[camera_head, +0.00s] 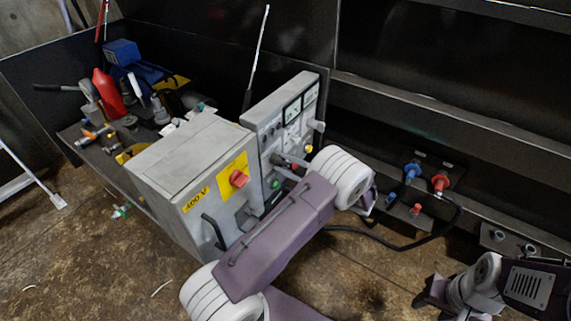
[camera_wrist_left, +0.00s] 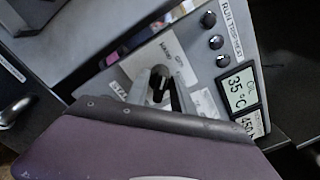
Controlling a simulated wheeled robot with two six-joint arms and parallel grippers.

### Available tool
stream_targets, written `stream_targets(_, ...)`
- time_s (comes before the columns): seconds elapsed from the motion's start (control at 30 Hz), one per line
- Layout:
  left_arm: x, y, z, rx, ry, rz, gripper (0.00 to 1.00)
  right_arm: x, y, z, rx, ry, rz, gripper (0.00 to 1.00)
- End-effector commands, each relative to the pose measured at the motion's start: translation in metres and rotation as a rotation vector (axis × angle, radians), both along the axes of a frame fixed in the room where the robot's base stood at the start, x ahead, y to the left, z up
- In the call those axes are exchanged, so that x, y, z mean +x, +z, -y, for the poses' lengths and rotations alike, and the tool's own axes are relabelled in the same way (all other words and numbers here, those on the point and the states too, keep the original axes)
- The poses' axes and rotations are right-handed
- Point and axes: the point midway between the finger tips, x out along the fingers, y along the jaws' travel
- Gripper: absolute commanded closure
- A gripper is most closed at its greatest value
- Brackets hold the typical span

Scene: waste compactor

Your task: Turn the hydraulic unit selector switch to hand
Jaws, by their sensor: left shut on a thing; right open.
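The hydraulic unit's control panel (camera_head: 290,112) is a grey upright plate beside the grey cabinet. My left gripper (camera_head: 282,159) reaches its front from the right. In the left wrist view, the black selector switch knob (camera_wrist_left: 158,86) sits between the fingertips of my left gripper (camera_wrist_left: 157,92), which is shut on it. A white label stands beside the knob, but its small lettering is hard to read. The knob's exact pointing direction is unclear. My right gripper (camera_head: 430,298) is at the lower right, open and away from the panel.
The grey cabinet (camera_head: 180,150) carries a red rotary switch (camera_head: 239,179) and a 400 V label. A temperature display (camera_wrist_left: 240,90) reads 35 °C beside several round black buttons. Blue (camera_head: 412,172) and red (camera_head: 441,182) hose couplings stand at right. Tools and bottles clutter the left.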

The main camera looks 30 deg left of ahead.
Motion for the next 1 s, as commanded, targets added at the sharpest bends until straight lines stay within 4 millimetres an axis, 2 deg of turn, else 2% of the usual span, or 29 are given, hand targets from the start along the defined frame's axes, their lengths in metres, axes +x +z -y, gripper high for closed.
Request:
stream_targets(0.37, -0.001, -0.001, 0.000, -0.003, 0.001, 0.001, 1.00, 0.000, 0.000, 0.000, 0.000, 0.000, 0.000, 0.53)
stream_targets(0.4, -0.001, -0.001, 0.000, -0.003, 0.001, 0.001, 0.66, 0.000, 0.000, 0.000, 0.000, 0.000, 0.000, 0.53)
stream_targets(0.67, 0.000, 0.000, 0.003, -0.001, 0.000, 0.001, 0.66, 0.000, 0.001, 0.000, 0.000, 0.000, 0.000, 0.53)
stream_targets(0.77, -0.001, 0.002, 0.017, -0.002, -0.004, 0.002, 0.66, 0.000, 0.007, 0.000, 0.000, 0.000, 0.000, 0.53)
stream_targets(1.0, -0.005, 0.001, 0.070, -0.002, -0.004, 0.002, 0.66, 0.000, 0.020, 0.000, 0.000, 0.000, 0.000, 0.53)
